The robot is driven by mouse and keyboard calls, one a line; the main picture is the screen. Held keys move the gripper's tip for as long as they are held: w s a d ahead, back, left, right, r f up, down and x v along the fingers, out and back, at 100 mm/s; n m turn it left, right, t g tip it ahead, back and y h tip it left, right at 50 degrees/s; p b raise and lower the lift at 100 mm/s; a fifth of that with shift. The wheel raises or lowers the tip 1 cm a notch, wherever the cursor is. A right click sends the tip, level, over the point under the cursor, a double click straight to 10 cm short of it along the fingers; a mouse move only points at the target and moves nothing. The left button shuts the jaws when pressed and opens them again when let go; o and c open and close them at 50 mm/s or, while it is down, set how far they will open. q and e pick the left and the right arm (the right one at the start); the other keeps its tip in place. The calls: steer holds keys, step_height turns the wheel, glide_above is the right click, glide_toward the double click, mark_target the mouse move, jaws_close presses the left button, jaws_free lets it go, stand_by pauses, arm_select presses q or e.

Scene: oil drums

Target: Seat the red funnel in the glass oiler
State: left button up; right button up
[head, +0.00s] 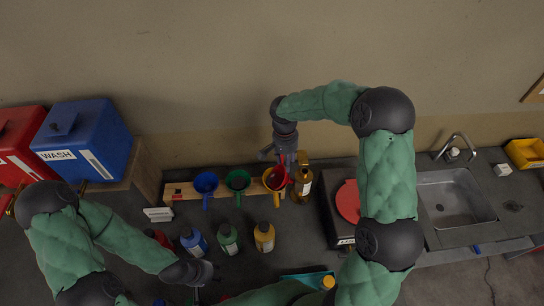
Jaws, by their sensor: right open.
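A red funnel (281,179) shows in part beside and over the yellow funnel at the right end of a wooden rack. My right gripper (284,162) is open, close above the red funnel and overlapping it in view; whether they touch is hidden. A dark amber bottle (303,187) with a pale label stands just right of it. I cannot tell for sure that it is the glass oiler. My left gripper (208,279) is low in the view near the small bottles, and its jaws are unclear.
The wooden rack (182,193) also holds a blue funnel (206,182), a green funnel (238,180) and the yellow funnel (269,184). Blue (194,242), green (228,240) and yellow (264,238) bottles stand in front. A sink (455,198) lies right. A teal tray (297,277) is partly hidden.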

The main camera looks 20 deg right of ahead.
mark_target(285, 177)
arm_select(q)
steer(key=shift+a, duration=0.1)
steer(key=shift+r, duration=0.1)
arm_select(e)
step_height(285, 177, down, 10)
steer(key=shift+f+p, duration=0.15)
steer(key=shift+p, duration=0.75)
arm_select(q)
steer(key=shift+s+r, duration=0.1)
steer(key=shift+r, duration=0.7)
arm_select(e)
jaws_close()
arm_select(q)
steer(key=shift+r, duration=0.1)
arm_select(e)
steer(key=shift+r, duration=0.9)
